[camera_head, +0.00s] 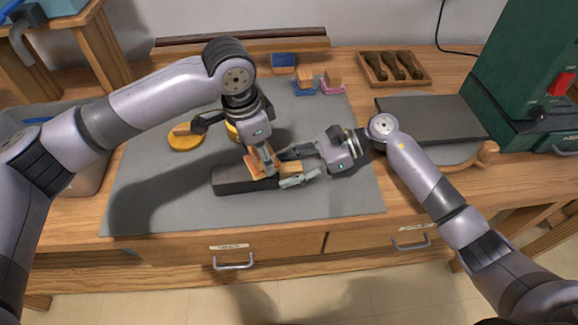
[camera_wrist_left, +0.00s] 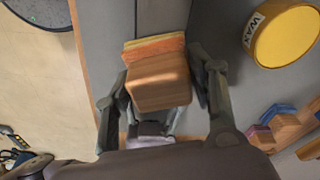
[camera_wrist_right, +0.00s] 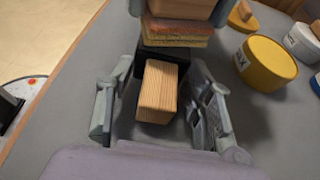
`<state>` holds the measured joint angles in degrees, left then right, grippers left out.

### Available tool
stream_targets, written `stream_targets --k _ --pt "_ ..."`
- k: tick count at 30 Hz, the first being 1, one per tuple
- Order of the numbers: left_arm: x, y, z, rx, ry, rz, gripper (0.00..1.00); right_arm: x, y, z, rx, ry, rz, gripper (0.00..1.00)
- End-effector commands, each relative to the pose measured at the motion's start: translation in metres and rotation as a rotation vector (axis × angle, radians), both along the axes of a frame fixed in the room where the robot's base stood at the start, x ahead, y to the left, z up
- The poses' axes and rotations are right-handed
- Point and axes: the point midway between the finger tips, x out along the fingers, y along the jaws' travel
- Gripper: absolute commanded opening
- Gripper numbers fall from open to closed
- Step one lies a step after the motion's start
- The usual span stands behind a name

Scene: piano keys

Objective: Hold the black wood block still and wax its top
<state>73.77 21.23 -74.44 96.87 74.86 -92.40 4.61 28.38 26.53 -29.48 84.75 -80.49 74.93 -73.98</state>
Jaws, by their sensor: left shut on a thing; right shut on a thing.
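The dark wood block (camera_head: 232,180) lies flat on the grey mat (camera_head: 345,200). My left gripper (camera_head: 262,162) is shut on a wooden applicator (camera_wrist_left: 158,82) with an orange and yellow pad (camera_wrist_left: 152,47). The pad appears to rest on the block's top near its right end; exact contact is hard to see. My right gripper (camera_head: 294,167) is around a pale wood piece (camera_wrist_right: 160,90) at the block's right end, with a finger on each side. The wax tin (camera_wrist_left: 284,36) is yellow; in the head view it is mostly hidden behind my left gripper.
A yellow disc (camera_head: 186,142) with a wooden piece on it lies on the mat's left. Coloured-pad blocks (camera_head: 305,86), a tool tray (camera_head: 395,70), a dark slab (camera_head: 430,117) and a green machine (camera_head: 520,80) stand behind and right. The mat's front is clear.

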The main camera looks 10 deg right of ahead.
Motion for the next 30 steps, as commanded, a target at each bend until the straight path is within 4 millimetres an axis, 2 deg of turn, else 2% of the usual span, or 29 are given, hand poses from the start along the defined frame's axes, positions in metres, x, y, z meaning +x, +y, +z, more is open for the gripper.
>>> stream_targets --k 21,30 --pt "0.0 0.001 -0.012 0.0 0.0 0.0 0.29 -0.001 0.0 -0.003 -0.005 0.003 0.002 0.14" --pt "-0.001 0.019 -0.011 0.0 0.001 0.001 0.29 -0.001 0.0 -0.003 -0.005 0.003 0.003 0.14"
